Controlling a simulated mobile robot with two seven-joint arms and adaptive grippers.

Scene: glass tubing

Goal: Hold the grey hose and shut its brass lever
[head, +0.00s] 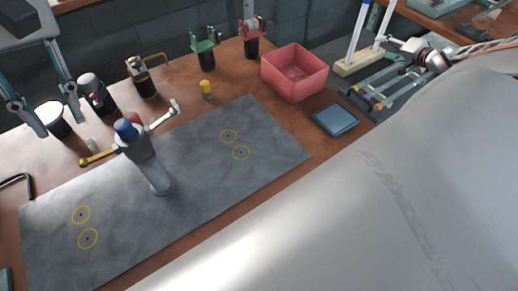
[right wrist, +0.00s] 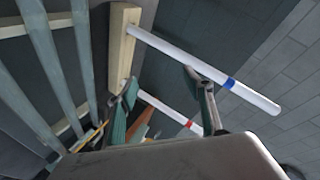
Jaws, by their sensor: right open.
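A grey upright hose or column (head: 156,178) stands on the grey mat, with a fitting and a blue cap on top. A brass lever (head: 98,158) sticks out sideways to the left of the fitting. A silver lever sticks out to the right, beside a small red part. My left gripper (head: 60,125) is open at the upper left, its fingers on either side of a white-topped black jar in the picture, apart from the hose. My right gripper (right wrist: 160,78) is open in the right wrist view, with nothing clearly held; white tubes show around its fingers.
Several dark holders (head: 145,82) and a small yellow-topped piece (head: 206,89) stand behind the mat (head: 195,140). A red bin (head: 295,84) and blue tray (head: 336,120) lie to the right. Beyond is a wooden block (right wrist: 120,45) with white tubes (right wrist: 190,60). My white body covers the lower right.

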